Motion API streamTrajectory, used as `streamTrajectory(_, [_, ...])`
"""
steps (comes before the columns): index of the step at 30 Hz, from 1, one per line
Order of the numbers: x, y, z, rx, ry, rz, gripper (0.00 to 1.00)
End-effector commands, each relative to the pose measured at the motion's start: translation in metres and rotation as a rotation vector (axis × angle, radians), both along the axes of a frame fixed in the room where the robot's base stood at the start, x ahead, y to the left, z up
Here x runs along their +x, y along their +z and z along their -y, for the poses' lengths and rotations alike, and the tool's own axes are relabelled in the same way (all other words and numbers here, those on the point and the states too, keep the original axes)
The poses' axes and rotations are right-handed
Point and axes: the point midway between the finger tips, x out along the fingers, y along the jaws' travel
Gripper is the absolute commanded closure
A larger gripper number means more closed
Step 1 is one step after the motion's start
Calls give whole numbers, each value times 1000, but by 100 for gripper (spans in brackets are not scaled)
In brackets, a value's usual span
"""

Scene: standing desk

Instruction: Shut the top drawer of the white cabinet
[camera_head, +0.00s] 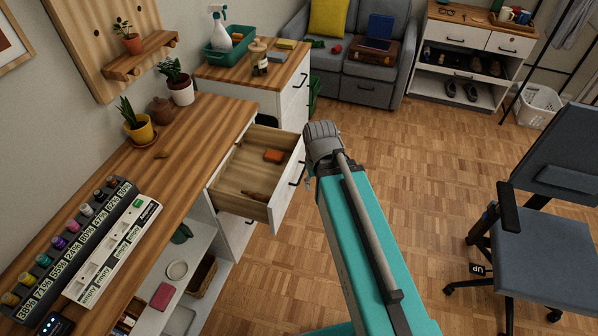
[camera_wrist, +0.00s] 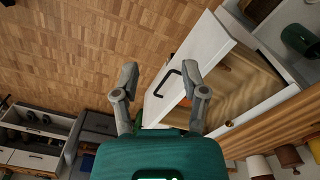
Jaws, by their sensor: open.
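The white cabinet (camera_head: 236,235) stands under the wooden desktop. Its top drawer (camera_head: 249,207) is pulled out, with its white front facing right toward my arm. In the wrist view the drawer front (camera_wrist: 205,50) slants across the right half, with its black handle (camera_wrist: 160,84) visible. My gripper (camera_wrist: 160,76) is open and empty. Its right finger overlaps the drawer front in the picture; I cannot tell whether they touch. The left finger is over the floor. In the head view my arm's end is just right of the drawer front, and the fingers are hidden.
An orange item (camera_head: 274,156) and a brown item (camera_head: 256,195) lie in the drawer. Open shelves (camera_head: 207,262) are left of the cabinet. Another white drawer unit (camera_head: 293,100) stands behind. An office chair (camera_head: 541,250) is at the right, with clear parquet floor between.

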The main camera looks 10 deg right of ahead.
Motion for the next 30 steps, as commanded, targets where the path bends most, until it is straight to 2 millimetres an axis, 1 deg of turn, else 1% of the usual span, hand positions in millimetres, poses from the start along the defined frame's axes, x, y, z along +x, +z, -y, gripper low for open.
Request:
streamTrajectory(1, [0,-1,0,1,0,0,58])
streamTrajectory(5, [4,-6,0,16,-5,0,82])
streamTrajectory(6, [6,-9,-1,24,-8,1,90])
streamTrajectory(8, [10,-15,-1,42,-14,2,100])
streamTrajectory(14, [31,-42,-3,143,-46,8,100])
streamTrajectory(21, [65,-78,-4,313,-98,24,100])
streamTrajectory(30, [109,-113,4,525,-164,58,100])
